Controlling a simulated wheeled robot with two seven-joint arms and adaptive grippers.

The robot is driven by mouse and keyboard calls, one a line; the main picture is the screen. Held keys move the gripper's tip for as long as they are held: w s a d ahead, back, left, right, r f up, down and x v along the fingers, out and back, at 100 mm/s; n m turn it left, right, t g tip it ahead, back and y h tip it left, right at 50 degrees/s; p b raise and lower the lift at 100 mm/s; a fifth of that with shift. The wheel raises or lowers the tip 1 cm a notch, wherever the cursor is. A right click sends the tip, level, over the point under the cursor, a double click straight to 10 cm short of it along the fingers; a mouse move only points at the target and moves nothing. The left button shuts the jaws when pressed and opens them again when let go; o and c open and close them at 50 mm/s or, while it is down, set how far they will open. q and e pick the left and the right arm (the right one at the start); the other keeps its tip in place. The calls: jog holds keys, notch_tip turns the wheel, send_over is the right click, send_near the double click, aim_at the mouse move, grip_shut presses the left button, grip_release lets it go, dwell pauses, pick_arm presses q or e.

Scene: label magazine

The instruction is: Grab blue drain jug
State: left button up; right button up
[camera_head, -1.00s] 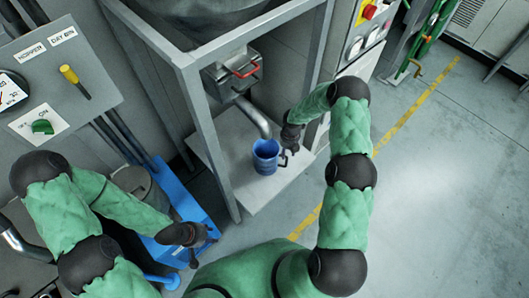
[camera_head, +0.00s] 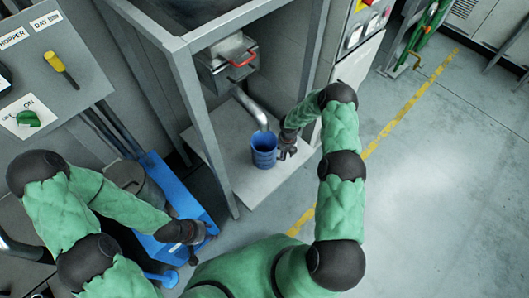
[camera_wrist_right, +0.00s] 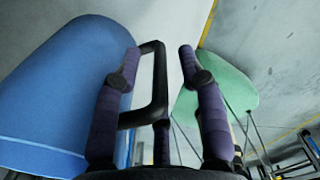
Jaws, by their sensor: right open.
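The blue drain jug (camera_head: 264,155) stands upright on the pale platform under the metal spout in the head view. In the right wrist view the jug (camera_wrist_right: 55,95) fills the left side, with its black handle (camera_wrist_right: 160,85) in the middle. My right gripper (camera_head: 287,149) is at the handle side of the jug. In the wrist view the right gripper (camera_wrist_right: 158,56) is open, and the handle's outer bar shows between its two fingers. My left gripper (camera_head: 208,233) is low at the left, away from the jug; its jaw opening is unclear.
The spout (camera_head: 250,108) hangs close above the jug. A metal frame post (camera_head: 200,120) rises at the platform's left. A blue base (camera_head: 185,205) lies below my left arm. Open floor (camera_head: 450,190) with a yellow line lies to the right.

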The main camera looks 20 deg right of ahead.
jog(key=shift+f, duration=0.6)
grip_shut()
jog(key=shift+r, duration=0.1)
jog(key=shift+r, duration=0.15)
